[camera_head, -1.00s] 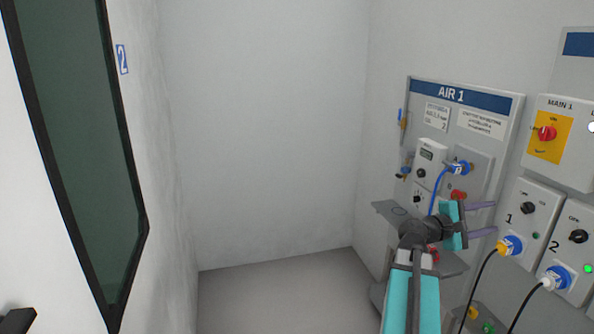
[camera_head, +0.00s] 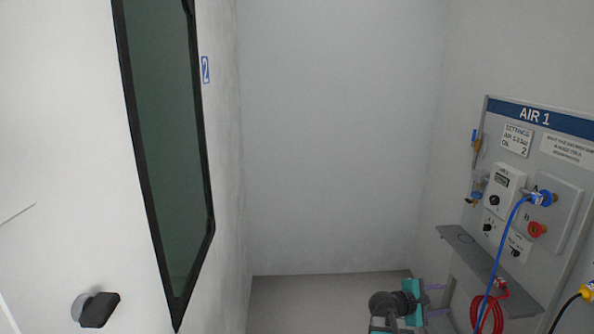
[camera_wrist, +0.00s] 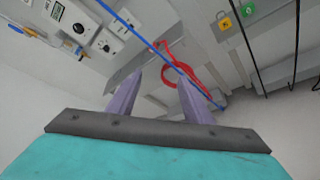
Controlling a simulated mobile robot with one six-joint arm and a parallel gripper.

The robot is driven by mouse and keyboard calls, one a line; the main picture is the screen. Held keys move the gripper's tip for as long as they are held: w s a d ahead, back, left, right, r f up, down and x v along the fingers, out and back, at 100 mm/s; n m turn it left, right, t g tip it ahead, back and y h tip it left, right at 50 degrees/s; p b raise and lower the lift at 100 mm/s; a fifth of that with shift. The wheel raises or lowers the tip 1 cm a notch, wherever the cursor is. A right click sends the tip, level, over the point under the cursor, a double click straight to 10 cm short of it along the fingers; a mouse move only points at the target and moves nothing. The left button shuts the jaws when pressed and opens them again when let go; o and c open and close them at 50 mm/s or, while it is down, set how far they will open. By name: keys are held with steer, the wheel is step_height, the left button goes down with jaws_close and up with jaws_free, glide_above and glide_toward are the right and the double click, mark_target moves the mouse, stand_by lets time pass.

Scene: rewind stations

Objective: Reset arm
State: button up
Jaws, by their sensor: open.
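My gripper (camera_wrist: 160,98) shows in the wrist view with its two purple fingers apart and nothing between them. In the head view my gripper (camera_head: 436,303) is low at the bottom right, partly cut off by the frame edge, in front of the grey shelf's (camera_head: 478,258) lower left. It appears clear of the panel, though the exact gap cannot be told.
A door with a dark window (camera_head: 165,130) and handle (camera_head: 97,309) is at left. The floor (camera_head: 320,300) between is clear.

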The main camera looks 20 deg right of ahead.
steer(key=s+a+f+y, duration=0.2)
steer(key=a+f+y, duration=0.1)
steer(key=a+f, duration=1)
steer(key=s+a+f+y, duration=0.2)
steer(key=a+f+y, duration=0.1)
steer(key=a+f, duration=0.95)
steer(key=s+a+f+m+g+y, duration=0.3)
steer(key=s+a+f, duration=0.4)
steer(key=s+a, duration=0.3)
steer(key=s+a+f+m+g+y, duration=0.3)
steer(key=s+a+f+m+y, duration=0.2)
steer(key=s+a+f, duration=0.3)
steer(key=s+a, duration=0.2)
steer(key=a, duration=0.2)
steer(key=shift+s+a+f+g, duration=0.15)
steer(key=shift+s+a+g, duration=0.15)
steer(key=shift+s, duration=0.1)
